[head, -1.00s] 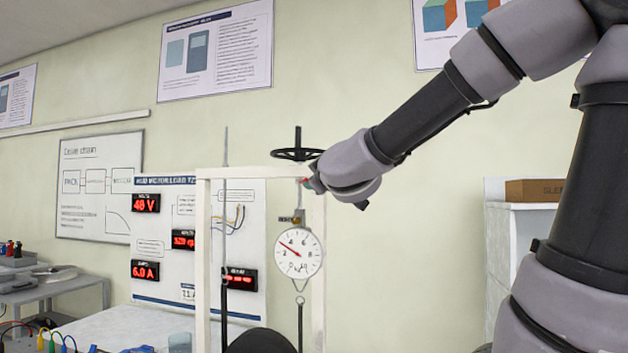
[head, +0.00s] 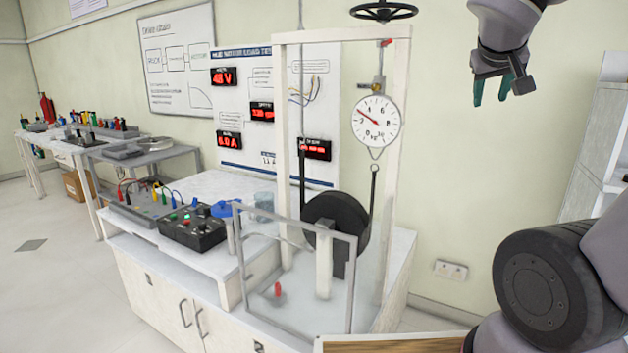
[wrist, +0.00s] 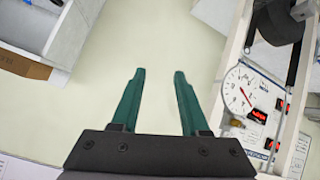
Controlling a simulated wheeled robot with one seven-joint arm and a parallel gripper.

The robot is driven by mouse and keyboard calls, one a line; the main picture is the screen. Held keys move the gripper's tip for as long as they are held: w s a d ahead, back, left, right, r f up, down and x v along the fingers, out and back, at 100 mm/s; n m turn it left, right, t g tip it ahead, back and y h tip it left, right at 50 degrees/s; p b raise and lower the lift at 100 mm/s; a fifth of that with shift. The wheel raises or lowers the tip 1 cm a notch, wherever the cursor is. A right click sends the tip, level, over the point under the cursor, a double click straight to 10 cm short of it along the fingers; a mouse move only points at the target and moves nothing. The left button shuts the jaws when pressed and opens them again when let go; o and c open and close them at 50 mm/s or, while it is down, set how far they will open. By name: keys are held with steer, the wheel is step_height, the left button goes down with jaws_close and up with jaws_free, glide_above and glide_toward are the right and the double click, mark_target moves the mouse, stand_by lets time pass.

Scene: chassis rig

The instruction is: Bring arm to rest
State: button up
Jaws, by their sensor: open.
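My gripper (head: 493,88) is at the upper right of the head view, to the right of the test rig and apart from it. Its two green fingers point down and are spread open with nothing between them. They also show in the wrist view (wrist: 158,95), with bare wall behind. The rig's white frame (head: 402,90) carries a black handwheel (head: 384,11) on top and a round dial gauge (head: 376,122) hanging inside. A black wheel (head: 335,225) sits below the gauge.
A clear guard panel (head: 353,285) stands at the front of the white bench (head: 150,250). A white cabinet (head: 600,140) stands at the right.

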steer(key=s+a+f+m+g+y, duration=0.2)
steer(key=s+a+f+y, duration=0.1)
steer(key=s+a+y, duration=0.4)
steer(key=shift+s+a+f, duration=0.25)
steer(key=shift+a+f, duration=0.05)
steer(key=shift+a, duration=0.95)
stand_by(0.5)
